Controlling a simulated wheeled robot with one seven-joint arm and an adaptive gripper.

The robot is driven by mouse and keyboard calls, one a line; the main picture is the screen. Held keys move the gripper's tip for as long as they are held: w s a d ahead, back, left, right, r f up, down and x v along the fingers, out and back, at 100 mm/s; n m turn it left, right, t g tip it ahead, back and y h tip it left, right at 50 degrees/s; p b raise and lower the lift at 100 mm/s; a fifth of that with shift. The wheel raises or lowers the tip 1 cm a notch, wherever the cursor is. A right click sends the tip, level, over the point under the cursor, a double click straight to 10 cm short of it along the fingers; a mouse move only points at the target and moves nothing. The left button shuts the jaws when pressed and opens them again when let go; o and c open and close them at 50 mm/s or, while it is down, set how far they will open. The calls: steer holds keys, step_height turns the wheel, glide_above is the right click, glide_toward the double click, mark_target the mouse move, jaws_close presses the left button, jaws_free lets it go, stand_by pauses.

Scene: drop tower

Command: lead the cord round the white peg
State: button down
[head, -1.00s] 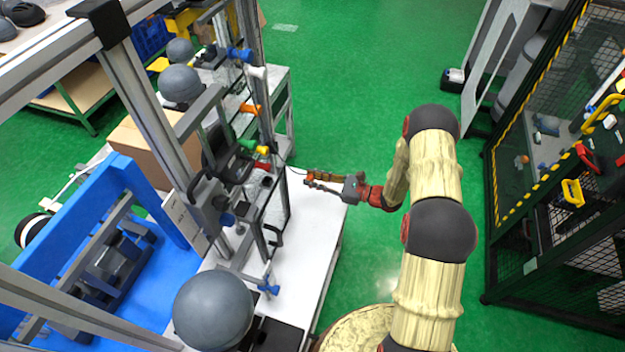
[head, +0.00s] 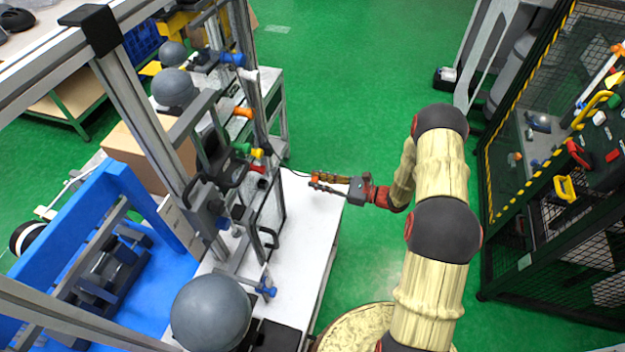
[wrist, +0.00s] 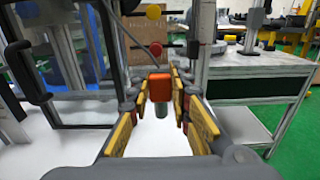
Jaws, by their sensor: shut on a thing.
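My gripper (head: 316,182) is over the white bench top, to the right of the tower frame. In the wrist view its yellow-padded fingers (wrist: 160,104) are shut on an orange cord end (wrist: 160,86), with a dark grey-green part below it. The thin dark cord (head: 296,174) runs left from the gripper toward the frame; it also shows in the wrist view (wrist: 134,38). The white peg (head: 250,75) is high on the frame's upright, below the blue peg and well away from my gripper. The cord's far end is hard to make out.
Other pegs stick out of the upright: blue (head: 232,59), orange (head: 243,112), green (head: 242,148), yellow (head: 257,153) and red (head: 258,168).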

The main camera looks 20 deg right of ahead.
mark_target(318, 180)
steer(key=shift+v, duration=1.9)
steer(key=shift+r, duration=0.1)
